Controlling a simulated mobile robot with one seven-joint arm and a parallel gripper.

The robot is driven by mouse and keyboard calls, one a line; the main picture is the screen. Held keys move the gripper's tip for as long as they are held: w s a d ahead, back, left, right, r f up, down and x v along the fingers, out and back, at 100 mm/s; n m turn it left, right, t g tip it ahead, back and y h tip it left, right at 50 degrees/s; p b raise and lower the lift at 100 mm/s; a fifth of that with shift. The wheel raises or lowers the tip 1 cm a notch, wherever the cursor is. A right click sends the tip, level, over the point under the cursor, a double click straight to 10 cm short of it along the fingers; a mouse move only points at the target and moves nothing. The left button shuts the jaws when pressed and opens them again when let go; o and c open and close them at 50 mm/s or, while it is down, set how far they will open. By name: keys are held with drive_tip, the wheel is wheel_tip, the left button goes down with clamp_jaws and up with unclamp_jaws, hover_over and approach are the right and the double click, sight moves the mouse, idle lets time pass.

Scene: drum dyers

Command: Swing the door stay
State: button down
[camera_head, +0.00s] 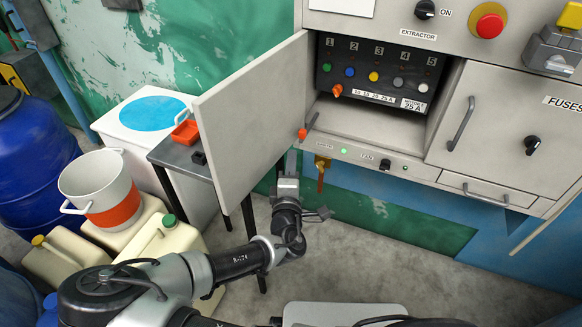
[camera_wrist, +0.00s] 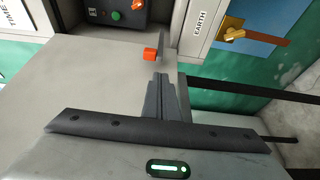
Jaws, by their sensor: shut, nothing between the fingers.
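The cabinet door (camera_head: 245,115) stands open, swung out to the left of the fuse compartment. What looks like the door stay (camera_head: 302,133) is a small orange knob with a short grey bar at the compartment's lower left corner, by the door. The orange knob (camera_wrist: 150,54) also shows in the wrist view, just beyond my fingertips, with the grey bar beside it. My gripper (camera_head: 292,158) is below the knob, close to the door's lower edge. In the wrist view my gripper (camera_wrist: 160,78) is shut and empty, its tips apart from the knob.
The compartment holds a black panel (camera_head: 375,70) with coloured knobs and an orange plug. A brass earth clamp (camera_head: 322,165) hangs right of my gripper. A dark side table (camera_head: 185,155) with an orange tray stands left, behind the door. The floor at right is clear.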

drive_tip(key=w, duration=0.5)
drive_tip(key=shift+w, duration=0.1)
drive_tip(key=shift+d, duration=0.2)
